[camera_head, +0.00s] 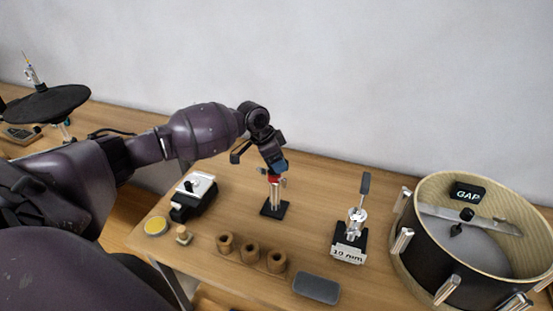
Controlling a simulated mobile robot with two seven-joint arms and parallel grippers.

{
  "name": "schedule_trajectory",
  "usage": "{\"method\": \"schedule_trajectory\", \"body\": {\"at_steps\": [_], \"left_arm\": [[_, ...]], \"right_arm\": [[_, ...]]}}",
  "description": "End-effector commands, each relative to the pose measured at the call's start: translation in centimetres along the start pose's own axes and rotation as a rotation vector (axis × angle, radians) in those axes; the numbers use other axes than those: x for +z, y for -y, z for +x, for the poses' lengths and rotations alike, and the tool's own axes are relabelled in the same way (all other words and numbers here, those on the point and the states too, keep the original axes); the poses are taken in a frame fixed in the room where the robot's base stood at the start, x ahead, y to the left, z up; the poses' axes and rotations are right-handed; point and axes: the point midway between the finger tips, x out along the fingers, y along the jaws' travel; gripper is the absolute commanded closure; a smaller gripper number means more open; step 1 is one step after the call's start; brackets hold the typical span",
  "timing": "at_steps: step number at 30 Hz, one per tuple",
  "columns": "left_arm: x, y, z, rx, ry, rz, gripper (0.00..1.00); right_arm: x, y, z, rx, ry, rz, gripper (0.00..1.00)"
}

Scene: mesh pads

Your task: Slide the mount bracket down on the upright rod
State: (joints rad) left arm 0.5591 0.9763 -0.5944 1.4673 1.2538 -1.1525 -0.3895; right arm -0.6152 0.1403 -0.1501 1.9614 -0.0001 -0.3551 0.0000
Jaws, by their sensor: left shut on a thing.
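A short silver upright rod (275,194) stands on a square black base (274,209) in the middle of the table. The mount bracket (274,178) shows as a small red and metal part near the top of the rod, partly hidden by my gripper. My left gripper (273,170) comes down over the rod top from the upper left and is shut on the bracket. Its fingertips are small in view, and the exact contact is hard to see. My right gripper is out of view.
A black-and-white device (195,197) and a yellow tin (156,226) are left.

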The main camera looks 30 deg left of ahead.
Motion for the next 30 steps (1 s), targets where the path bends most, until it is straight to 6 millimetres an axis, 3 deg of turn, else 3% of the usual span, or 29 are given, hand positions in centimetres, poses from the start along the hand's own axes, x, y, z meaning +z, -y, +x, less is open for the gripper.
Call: {"method": "schedule_trajectory", "body": {"at_steps": [8,9,15,25,30], "left_arm": [[0.7,-0.5,0.8,0.011,0.015,-0.002,0.68],[0.7,-0.5,0.9,0.012,0.015,-0.002,0.37],[0.8,-0.5,1.0,0.014,0.017,-0.003,0.11],[0.8,-0.6,0.7,0.014,0.017,-0.003,0.11],[0.6,-0.4,-1.5,0.009,0.012,-0.002,0.11]], "right_arm": [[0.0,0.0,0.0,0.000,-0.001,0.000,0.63],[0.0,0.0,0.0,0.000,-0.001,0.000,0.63],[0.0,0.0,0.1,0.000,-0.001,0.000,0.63],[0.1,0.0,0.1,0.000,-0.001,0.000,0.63],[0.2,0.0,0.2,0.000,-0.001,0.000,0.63]]}}
